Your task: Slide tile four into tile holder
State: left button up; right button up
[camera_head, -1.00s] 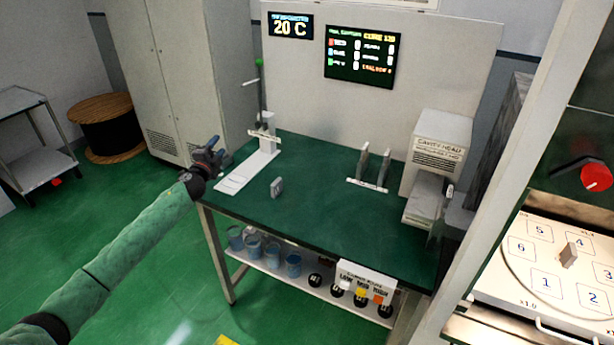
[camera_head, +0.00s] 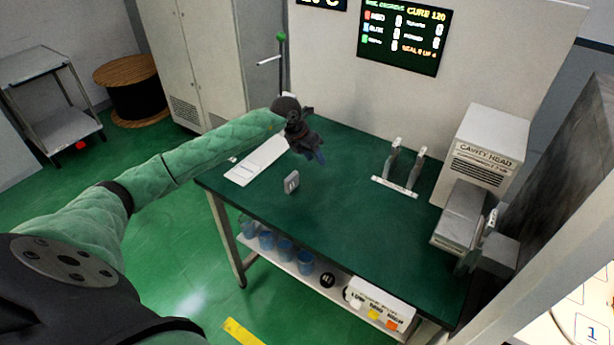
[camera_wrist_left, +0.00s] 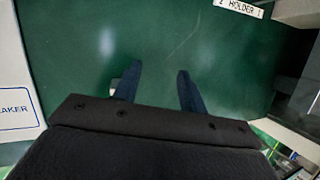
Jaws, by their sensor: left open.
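A small grey tile (camera_head: 291,182) with a dark mark stands on the green bench top; I cannot read its number. The holder (camera_head: 394,187), a white labelled strip with two upright grey posts, stands further right on the bench; its "HOLDER" label (camera_wrist_left: 240,8) shows at the top of the left wrist view. My left gripper (camera_head: 317,156) is above the bench, up and right of the tile in the head view, with fingers pointing down. Its fingers (camera_wrist_left: 157,78) are apart with nothing between them. A small pale edge shows beside the left finger in the wrist view. My right gripper is out of view.
The "CAVITY HEAD" machine (camera_head: 486,152) stands at the right end. The bench between tile and holder is clear. Blue cups (camera_head: 285,250) sit on the lower shelf.

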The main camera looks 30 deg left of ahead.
aim_at(291, 176)
pick_arm(q)
jog(key=s+a+g+y, duration=0.1)
jog(key=s+a, duration=0.1)
jog(key=s+a+f+n+g+y, duration=0.1)
jog(key=s+a+g+y, duration=0.1)
jog(key=s+a, duration=0.1)
jog(key=shift+s+a+f+y, duration=0.2)
jog(key=shift+a+y, duration=0.1)
jog(key=shift+w+f+p, duration=0.1)
jog(key=shift+f+p, duration=0.3)
jog(key=shift+f, duration=0.3)
jog(key=shift+f+p, duration=0.3)
jog(key=shift+f, duration=0.35)
jog(key=f+p, duration=0.2)
jog(key=f, duration=0.1)
jog(key=f+p, duration=0.1)
jog(key=shift+d+f+p, duration=0.2)
jog(key=shift+d+p, duration=0.05)
jog(key=shift+p, duration=0.1)
jog(key=shift+f, duration=0.45)
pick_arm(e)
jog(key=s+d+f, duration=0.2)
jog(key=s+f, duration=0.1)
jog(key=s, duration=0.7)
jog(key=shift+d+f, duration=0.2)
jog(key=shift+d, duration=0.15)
pick_arm(q)
jog(key=shift+c, duration=0.4)
grip_shut()
